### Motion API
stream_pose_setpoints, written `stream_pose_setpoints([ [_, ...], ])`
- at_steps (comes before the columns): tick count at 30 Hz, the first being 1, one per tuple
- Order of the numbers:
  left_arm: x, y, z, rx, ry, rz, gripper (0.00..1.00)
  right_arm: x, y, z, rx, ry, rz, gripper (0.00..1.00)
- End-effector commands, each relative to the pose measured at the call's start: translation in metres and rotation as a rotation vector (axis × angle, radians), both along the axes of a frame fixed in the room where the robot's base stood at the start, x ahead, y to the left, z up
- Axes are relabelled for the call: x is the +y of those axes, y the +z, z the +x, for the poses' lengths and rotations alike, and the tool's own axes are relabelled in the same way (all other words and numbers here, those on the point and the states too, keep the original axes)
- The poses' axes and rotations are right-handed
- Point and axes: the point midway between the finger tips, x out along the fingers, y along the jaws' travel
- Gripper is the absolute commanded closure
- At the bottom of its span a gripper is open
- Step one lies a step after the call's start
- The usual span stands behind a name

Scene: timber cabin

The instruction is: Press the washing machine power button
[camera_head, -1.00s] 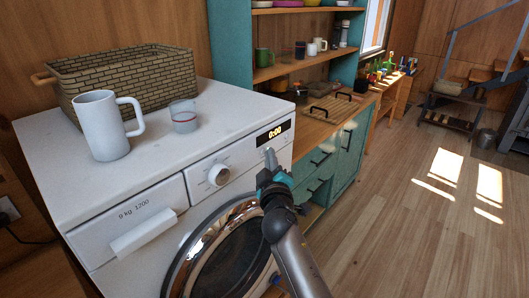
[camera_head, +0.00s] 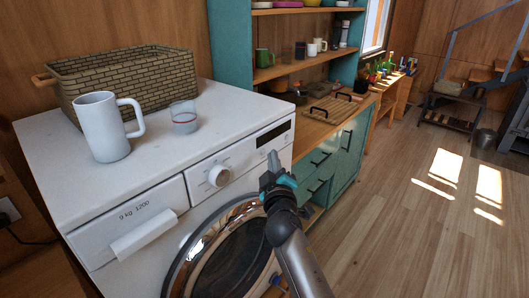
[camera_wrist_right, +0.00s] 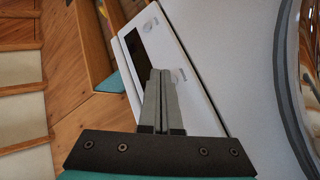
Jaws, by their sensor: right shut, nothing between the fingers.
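The white washing machine (camera_head: 90,205) stands at the left with its control panel facing me. The panel has a round knob (camera_head: 220,175) and a dark, blank display (camera_head: 273,140); the display also shows in the right wrist view (camera_wrist_right: 133,47). My right gripper (camera_head: 270,156) is shut and empty, its tips at the panel just below the display. In the right wrist view its closed fingers (camera_wrist_right: 160,76) lie beside a small round pale button (camera_wrist_right: 179,75). I cannot tell whether they touch it. The power button is not clearly marked. My left gripper is out of view.
A white mug (camera_head: 103,130), a glass (camera_head: 184,122) and a woven basket (camera_head: 130,82) stand on the machine's top. The round door (camera_head: 225,250) is below the panel. A teal cabinet (camera_head: 335,165) stands beyond. The floor at right is clear.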

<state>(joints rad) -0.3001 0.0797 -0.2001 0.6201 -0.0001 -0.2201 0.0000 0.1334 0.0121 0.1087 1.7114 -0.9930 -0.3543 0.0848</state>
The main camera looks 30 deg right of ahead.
Motion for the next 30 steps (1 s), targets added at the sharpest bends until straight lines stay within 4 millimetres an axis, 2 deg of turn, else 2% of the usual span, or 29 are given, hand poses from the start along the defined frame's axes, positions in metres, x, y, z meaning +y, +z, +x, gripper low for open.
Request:
stream_pose_setpoints([
  [5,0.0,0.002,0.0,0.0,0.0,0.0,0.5,-0.002,0.0,-0.004,0.001,-0.001,-0.001,1.0],
  [21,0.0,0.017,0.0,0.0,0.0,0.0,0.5,-0.021,0.0,-0.051,0.001,-0.001,-0.001,1.0],
  [30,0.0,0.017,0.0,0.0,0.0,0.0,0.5,-0.023,0.0,-0.056,0.0,0.0,0.0,1.0],
])
